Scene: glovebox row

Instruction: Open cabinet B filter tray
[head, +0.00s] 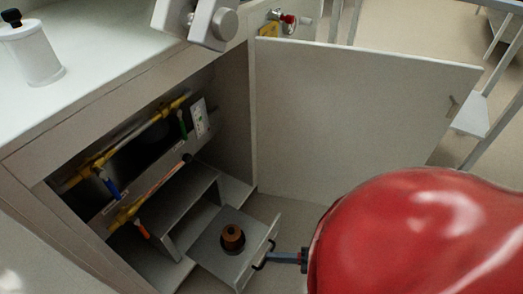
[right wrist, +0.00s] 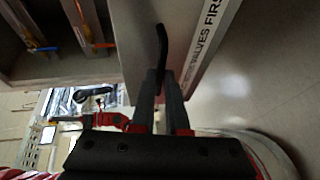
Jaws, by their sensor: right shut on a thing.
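The filter tray (head: 217,250) is a grey drawer low in the open cabinet (head: 30,171). It sticks out past the cabinet front, with a brown cylindrical piece (head: 232,237) standing on it. Its black handle (head: 262,262) is on the front panel and also shows in the right wrist view (right wrist: 161,42). My right gripper (head: 276,257) is shut on this handle; its two dark fingers (right wrist: 160,85) straddle it in the right wrist view. The tray front (right wrist: 190,40) carries printed text, partly readable as "VALVES FIRST". No letter B is readable. My left gripper is not in view.
The cabinet door (head: 345,120) stands wide open at the right. Inside are yellow pipes with a blue-handled valve (head: 108,184), a green-handled valve (head: 182,125) and an orange-handled one (head: 142,229). My red arm covers the lower right.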

